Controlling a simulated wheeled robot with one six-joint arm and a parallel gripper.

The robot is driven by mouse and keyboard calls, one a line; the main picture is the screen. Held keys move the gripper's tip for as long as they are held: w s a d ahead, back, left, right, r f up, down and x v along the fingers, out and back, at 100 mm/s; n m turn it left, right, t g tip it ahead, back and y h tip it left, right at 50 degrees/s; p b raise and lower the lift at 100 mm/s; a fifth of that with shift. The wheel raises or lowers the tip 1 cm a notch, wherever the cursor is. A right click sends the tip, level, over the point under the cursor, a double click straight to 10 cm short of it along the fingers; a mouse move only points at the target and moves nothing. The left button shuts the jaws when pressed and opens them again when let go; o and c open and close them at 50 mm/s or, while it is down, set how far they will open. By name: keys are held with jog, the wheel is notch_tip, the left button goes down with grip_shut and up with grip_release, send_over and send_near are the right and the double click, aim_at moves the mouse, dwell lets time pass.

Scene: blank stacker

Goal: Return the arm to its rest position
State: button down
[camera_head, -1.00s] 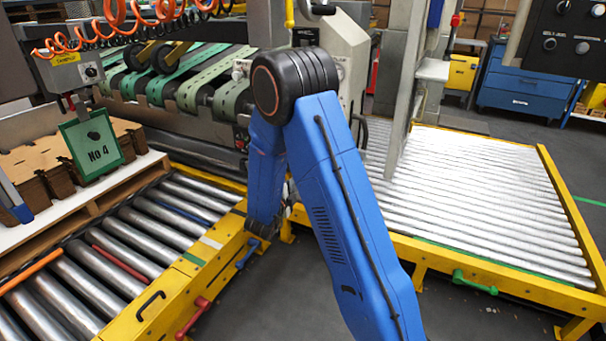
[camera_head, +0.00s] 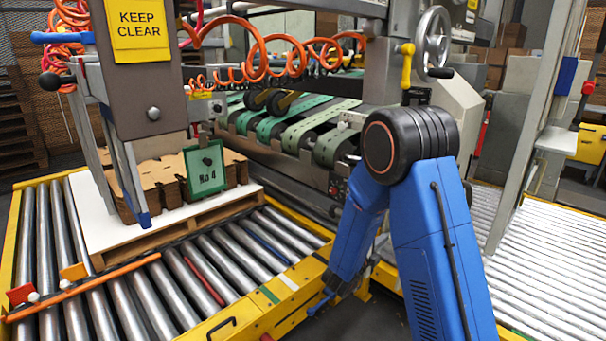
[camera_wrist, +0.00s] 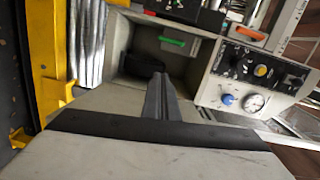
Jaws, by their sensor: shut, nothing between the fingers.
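My blue arm shows in the head view, folded at a black joint with the forearm pointing down beside the yellow conveyor frame (camera_head: 290,311). The end of the forearm is small and dark there, so the gripper is hard to make out. In the wrist view my gripper (camera_wrist: 160,78) is shut, with its grey fingers together and nothing between them. Past the fingertips is a dark recess in a grey machine housing (camera_wrist: 120,88). I cannot tell whether the fingers touch anything.
A gauge (camera_wrist: 253,102) and knobs sit on a panel right of the fingers. A steel post (camera_head: 520,150) and roller bed (camera_head: 565,270) stand at right.

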jog(key=s+a+r+n+y, duration=1.05)
jog(key=r+n+y, duration=0.25)
jog(key=r+n, duration=0.15)
jog(key=s+d+n+g, duration=0.2)
jog(key=s+n, duration=0.4)
jog(key=s, duration=1)
jog(key=s+d+n+g, duration=0.2)
jog(key=s+n+g, duration=0.3)
jog(key=s, duration=1.1)
jog(key=shift+s+n, duration=0.35)
jog(key=shift+n, duration=0.1)
